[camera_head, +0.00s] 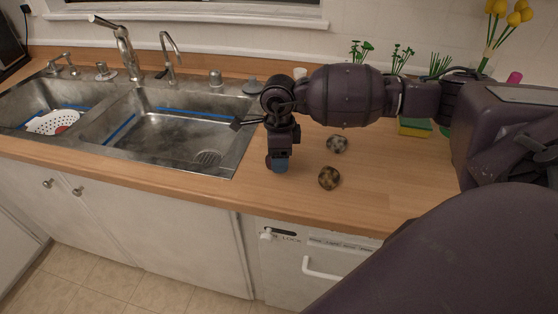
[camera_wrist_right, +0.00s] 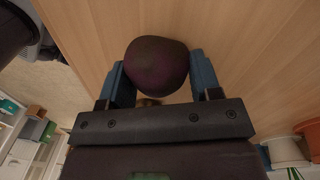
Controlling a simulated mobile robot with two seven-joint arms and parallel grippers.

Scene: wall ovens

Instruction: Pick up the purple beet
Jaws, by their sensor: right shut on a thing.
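The purple beet (camera_wrist_right: 157,66) is a dark, round, purple thing in the right wrist view, between the two blue fingers of my right gripper (camera_wrist_right: 160,82). The fingers are shut on it from both sides. In the head view my right gripper (camera_head: 279,165) points down at the wooden counter, just right of the sink. There the beet is mostly hidden behind the fingers, with a dark edge (camera_head: 268,162) showing at their left. I cannot tell whether it touches the counter. My left gripper is not in view.
A double steel sink (camera_head: 165,130) with a white colander (camera_head: 45,123) is at left. A yellow-green sponge (camera_head: 414,127) lies behind my arm.

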